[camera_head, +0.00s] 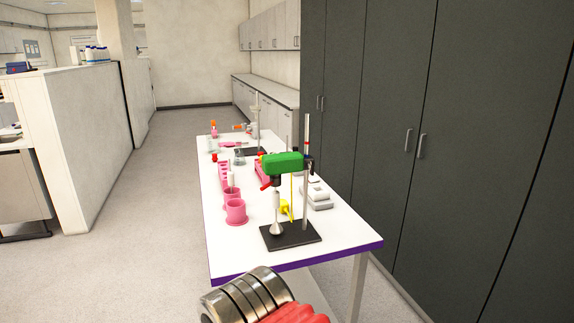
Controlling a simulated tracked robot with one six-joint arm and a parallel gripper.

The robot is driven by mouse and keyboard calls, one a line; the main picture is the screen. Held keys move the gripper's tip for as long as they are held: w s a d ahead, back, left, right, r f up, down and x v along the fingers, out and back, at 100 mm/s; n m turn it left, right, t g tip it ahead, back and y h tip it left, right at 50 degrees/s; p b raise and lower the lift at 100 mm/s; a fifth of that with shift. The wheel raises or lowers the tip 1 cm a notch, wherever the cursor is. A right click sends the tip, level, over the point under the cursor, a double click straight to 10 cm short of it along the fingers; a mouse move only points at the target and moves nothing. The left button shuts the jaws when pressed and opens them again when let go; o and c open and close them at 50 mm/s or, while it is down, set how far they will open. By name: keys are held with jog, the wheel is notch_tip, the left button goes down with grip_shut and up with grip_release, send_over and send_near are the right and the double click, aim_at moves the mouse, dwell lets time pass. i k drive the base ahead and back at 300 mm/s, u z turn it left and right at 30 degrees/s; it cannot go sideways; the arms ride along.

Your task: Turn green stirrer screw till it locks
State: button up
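The green stirrer (283,163) is mounted high on a metal rod of a stand with a black base plate (290,236), near the front end of the white table. A dark clamp (309,165) joins it to the rod at its right end. A small red part (265,182) shows at its lower left. Which part is the screw is too small to tell, and so is how far it is turned. A pale shaft or vessel with a flared silvery foot (276,229) stands below the stirrer. My gripper's fingers do not show; only a ringed metal and red part, probably mine, shows at the bottom edge.
The white table (255,252) has a purple front edge. Pink cups (236,212), a yellow object (285,208) and a pale device (316,196) stand near the stirrer. Tall dark cabinets (390,120) line the right side. The floor left of the table is clear.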

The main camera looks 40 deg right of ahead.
aim_at(311, 165)
jog(key=z, duration=0.2)
jog(key=i, duration=1.05)
jog(key=z, duration=0.6)
